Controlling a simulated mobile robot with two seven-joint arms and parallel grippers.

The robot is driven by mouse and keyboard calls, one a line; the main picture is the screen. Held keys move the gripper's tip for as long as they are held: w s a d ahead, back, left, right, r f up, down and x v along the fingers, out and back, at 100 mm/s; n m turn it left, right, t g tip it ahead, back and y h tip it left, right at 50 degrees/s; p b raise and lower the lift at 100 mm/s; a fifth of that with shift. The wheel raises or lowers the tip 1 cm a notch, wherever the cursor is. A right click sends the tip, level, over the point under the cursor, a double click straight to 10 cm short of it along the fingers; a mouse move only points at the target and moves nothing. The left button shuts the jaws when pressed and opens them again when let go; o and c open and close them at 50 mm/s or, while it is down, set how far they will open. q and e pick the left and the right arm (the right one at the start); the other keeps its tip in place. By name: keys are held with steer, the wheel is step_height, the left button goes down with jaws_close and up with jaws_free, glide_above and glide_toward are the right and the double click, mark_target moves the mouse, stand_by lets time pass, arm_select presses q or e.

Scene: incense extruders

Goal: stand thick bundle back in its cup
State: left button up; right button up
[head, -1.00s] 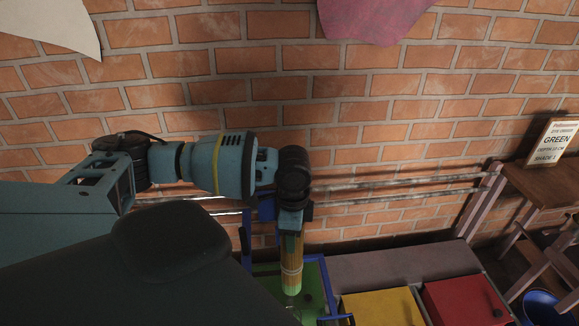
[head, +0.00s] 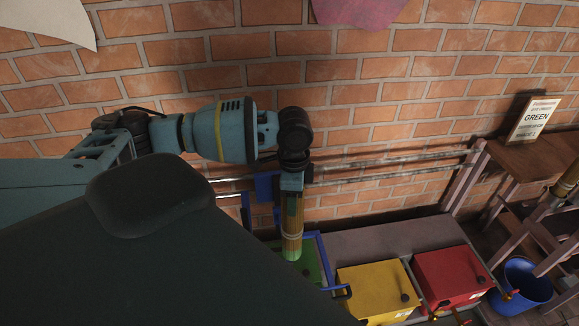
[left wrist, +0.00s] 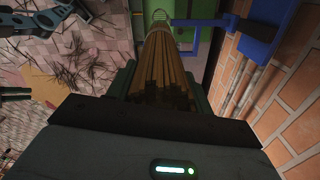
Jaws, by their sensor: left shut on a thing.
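My left gripper (head: 291,190) points down and is shut on the thick bundle (head: 292,235), a tied bunch of brown sticks with a green lower end. The bundle hangs nearly upright over the green box (head: 312,262) beside the blue frame. In the left wrist view the bundle (left wrist: 160,75) runs away from the jaws toward a green surface, with a pale ring at its far end. I cannot tell whether the bundle touches anything below. I cannot make out a cup for certain. My right gripper is not in the head view.
A yellow box (head: 372,285) and a red box (head: 450,272) stand right of the green one. A blue bucket (head: 525,283) is by the wooden stand. Pipes and a brick wall lie behind. Sticks (left wrist: 85,65) litter the floor.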

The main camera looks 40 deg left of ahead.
arm_select(q)
steer(key=shift+r, duration=1.9)
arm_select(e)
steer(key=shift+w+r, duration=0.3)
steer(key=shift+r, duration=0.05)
